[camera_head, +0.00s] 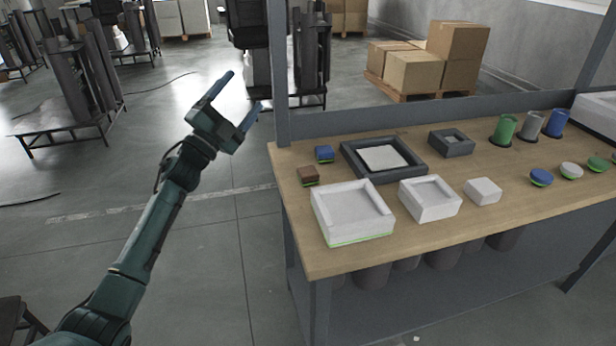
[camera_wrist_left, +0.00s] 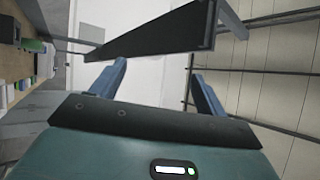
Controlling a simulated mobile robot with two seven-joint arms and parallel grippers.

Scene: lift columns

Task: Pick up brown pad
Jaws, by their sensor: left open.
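The brown pad (camera_head: 308,174) is a small dark brown block with a green lower edge. It lies near the left end of the wooden table, in front of a similar blue pad (camera_head: 324,153). My left gripper (camera_head: 244,97) is open and empty, raised in the air to the left of the table, apart from the pad. Its two blue fingers (camera_wrist_left: 160,88) also show spread apart in the left wrist view, with nothing between them. I cannot make out the brown pad in the left wrist view. My right gripper is not in view.
The wooden table (camera_head: 345,262) carries white trays (camera_head: 352,234), a dark frame (camera_head: 416,171), a small dark box (camera_head: 452,144) and coloured cylinders (camera_head: 504,128). A dark upright post (camera_head: 279,70) and rail stand at the table's back left.

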